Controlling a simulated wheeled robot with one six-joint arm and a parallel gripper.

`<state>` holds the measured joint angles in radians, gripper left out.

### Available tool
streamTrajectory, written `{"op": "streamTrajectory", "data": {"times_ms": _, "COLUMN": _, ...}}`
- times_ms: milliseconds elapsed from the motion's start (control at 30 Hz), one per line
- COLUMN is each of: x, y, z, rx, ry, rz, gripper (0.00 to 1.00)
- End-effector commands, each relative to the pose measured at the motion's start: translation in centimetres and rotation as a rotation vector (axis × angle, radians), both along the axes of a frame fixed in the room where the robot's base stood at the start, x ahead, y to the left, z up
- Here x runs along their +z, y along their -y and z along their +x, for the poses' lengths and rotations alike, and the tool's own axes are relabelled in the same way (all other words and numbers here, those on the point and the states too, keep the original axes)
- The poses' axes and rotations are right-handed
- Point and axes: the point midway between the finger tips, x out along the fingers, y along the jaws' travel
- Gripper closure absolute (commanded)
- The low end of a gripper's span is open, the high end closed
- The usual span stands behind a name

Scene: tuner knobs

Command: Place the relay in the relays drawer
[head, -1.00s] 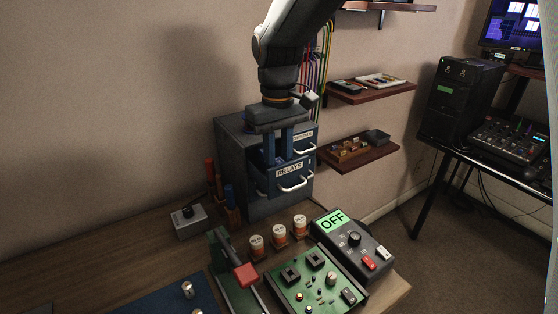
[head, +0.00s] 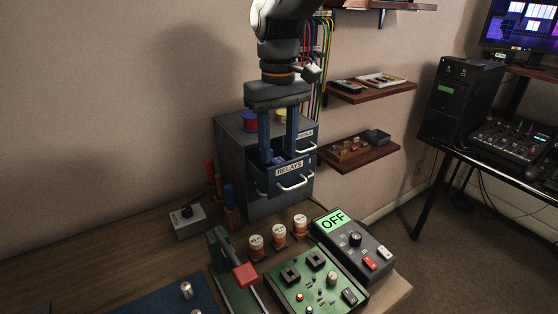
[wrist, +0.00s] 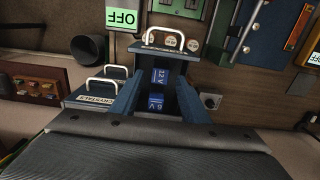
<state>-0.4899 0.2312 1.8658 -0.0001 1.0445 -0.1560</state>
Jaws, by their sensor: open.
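The relays drawer (head: 283,180), labelled RELAYS, is pulled open from the dark grey cabinet (head: 236,165). In the wrist view, two blue relays lie inside it, one marked 12 V (wrist: 160,77) and one marked 6 V (wrist: 156,101). In the head view, only a bit of blue shows in the drawer, between my fingers. My gripper (head: 278,158) is open above the drawer, pointing down, with its fingers apart on either side of the opening. No relay appears held between the fingers.
Another drawer front with a white handle (head: 306,148) sits above and behind the relays drawer. Spools (head: 249,122) stand on the cabinet top. Orange-banded jars (head: 279,234), a green circuit board (head: 316,282) and an OFF-display box (head: 352,244) stand in front. A shelf (head: 357,154) is on the right.

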Motion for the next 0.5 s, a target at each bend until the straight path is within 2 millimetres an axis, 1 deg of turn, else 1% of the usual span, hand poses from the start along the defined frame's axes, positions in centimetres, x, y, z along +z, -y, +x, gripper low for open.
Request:
{"op": "streamTrajectory", "data": {"times_ms": 33, "x": 1.1, "y": -0.1, "z": 0.1, "rx": 0.0, "ry": 0.005, "rz": 0.003, "gripper": 0.59}}
{"op": "streamTrajectory", "data": {"times_ms": 100, "x": 2.6, "y": -0.1, "z": 0.1, "rx": 0.0, "ry": 0.005, "rz": 0.002, "gripper": 0.59}}
{"op": "streamTrajectory", "data": {"times_ms": 300, "x": 6.0, "y": 0.0, "z": 0.1, "rx": 0.0, "ry": 0.002, "rz": 0.002, "gripper": 0.59}}
{"op": "streamTrajectory", "data": {"times_ms": 400, "x": 7.1, "y": 0.0, "z": 0.1, "rx": 0.0, "ry": 0.001, "rz": 0.001, "gripper": 0.59}}
{"op": "streamTrajectory", "data": {"times_ms": 500, "x": 7.7, "y": 0.0, "z": 0.1, "rx": 0.0, "ry": 0.001, "rz": 0.001, "gripper": 0.59}}
